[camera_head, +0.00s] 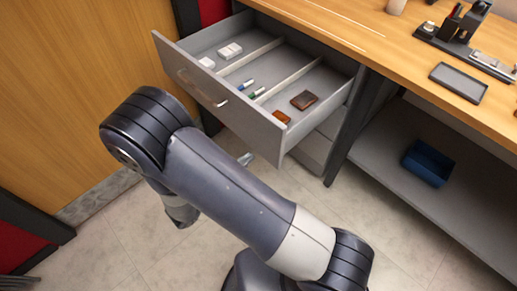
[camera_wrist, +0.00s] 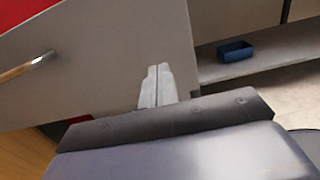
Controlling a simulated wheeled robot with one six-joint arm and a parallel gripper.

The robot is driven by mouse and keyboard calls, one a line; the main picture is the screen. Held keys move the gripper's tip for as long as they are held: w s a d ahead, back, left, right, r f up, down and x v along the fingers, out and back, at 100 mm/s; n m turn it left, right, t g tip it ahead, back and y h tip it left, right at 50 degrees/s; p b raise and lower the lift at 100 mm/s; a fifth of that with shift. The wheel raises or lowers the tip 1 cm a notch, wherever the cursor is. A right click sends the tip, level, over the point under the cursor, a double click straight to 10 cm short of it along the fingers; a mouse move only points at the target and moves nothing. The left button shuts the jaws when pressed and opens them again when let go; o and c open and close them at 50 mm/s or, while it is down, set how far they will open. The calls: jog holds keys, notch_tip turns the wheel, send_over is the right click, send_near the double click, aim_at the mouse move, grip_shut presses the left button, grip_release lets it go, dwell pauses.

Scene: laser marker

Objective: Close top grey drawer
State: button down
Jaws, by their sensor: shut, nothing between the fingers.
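The top grey drawer (camera_head: 235,105) is pulled well out from under the wooden desktop in the head view. In the wrist view the drawer front (camera_wrist: 110,75) fills the left and middle, with the handle (camera_wrist: 28,68) at far left. My gripper (camera_wrist: 157,72) is shut and empty, its fingers pointing toward the right part of the drawer front. I cannot tell whether the fingertips touch it. In the head view my gripper is mostly hidden behind my arm, with a small grey tip (camera_head: 246,158) below the drawer front.
The drawer holds white boxes (camera_head: 230,51), markers and brown items (camera_head: 304,100) between dividers. A blue bin (camera_head: 428,162) sits on the lower shelf at right. A grey tray (camera_head: 458,83) and a desk organizer are on the desktop (camera_head: 390,50). A wooden panel stands at left.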

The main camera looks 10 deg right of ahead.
aim_at(267, 144)
jog(key=shift+x, duration=2.65)
jog(key=shift+w, duration=0.1)
